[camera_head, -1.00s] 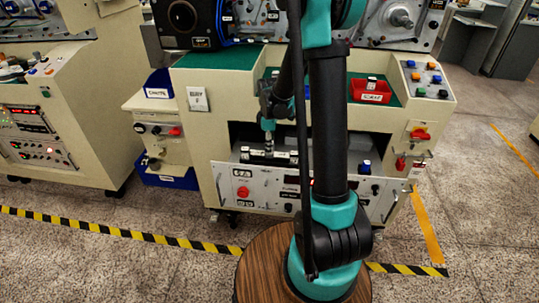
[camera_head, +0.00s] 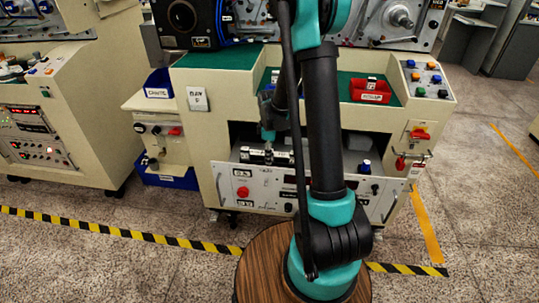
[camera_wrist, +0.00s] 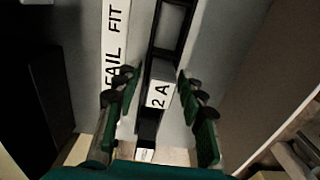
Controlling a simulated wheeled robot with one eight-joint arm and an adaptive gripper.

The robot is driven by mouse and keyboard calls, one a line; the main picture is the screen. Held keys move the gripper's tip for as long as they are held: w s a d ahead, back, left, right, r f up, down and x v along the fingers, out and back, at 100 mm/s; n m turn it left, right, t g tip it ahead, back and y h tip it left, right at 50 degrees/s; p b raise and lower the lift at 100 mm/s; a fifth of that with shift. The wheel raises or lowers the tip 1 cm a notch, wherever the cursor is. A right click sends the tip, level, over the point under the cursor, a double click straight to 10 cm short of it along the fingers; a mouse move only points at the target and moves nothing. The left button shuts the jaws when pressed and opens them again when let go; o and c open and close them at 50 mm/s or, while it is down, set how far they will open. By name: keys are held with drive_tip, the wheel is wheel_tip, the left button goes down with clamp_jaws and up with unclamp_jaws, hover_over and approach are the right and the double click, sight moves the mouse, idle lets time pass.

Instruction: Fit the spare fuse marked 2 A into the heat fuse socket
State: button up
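A white label reading "2 A" (camera_wrist: 160,95) sits on a black strip (camera_wrist: 150,128), between the two dark-green fingers of my gripper (camera_wrist: 156,85) in the wrist view. The fingers stand apart, with a gap on each side of the label. I cannot tell how far below the fingertips the fuse lies. The fuse cannot be made out there, and I cannot pick out the heat fuse socket.
A white strip with the letters "FAIL FIT" (camera_wrist: 115,40) runs beside the black strip. A red bin (camera_head: 371,96) stands on the green top, and a blue bin (camera_head: 158,88) is at left. The open bay around the rail has cream walls. My arm hides part of the panel.

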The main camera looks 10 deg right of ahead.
drive_tip(key=shift+r, duration=0.15)
wheel_tip(320, 180, up, 11)
drive_tip(key=shift+r, duration=0.1)
drive_tip(key=s+d+f+m+t, duration=0.1)
drive_tip(key=s+d+m+t, duration=0.1)
drive_tip(key=s+m, duration=0.5)
drive_tip(key=s+d+f+m+t, duration=0.1)
drive_tip(key=s+m, duration=0.6)
drive_tip(key=s, duration=0.8)
drive_tip(key=shift+d+f+t, duration=0.3)
drive_tip(key=shift+d+t, duration=0.2)
drive_tip(key=shift+t, duration=0.1)
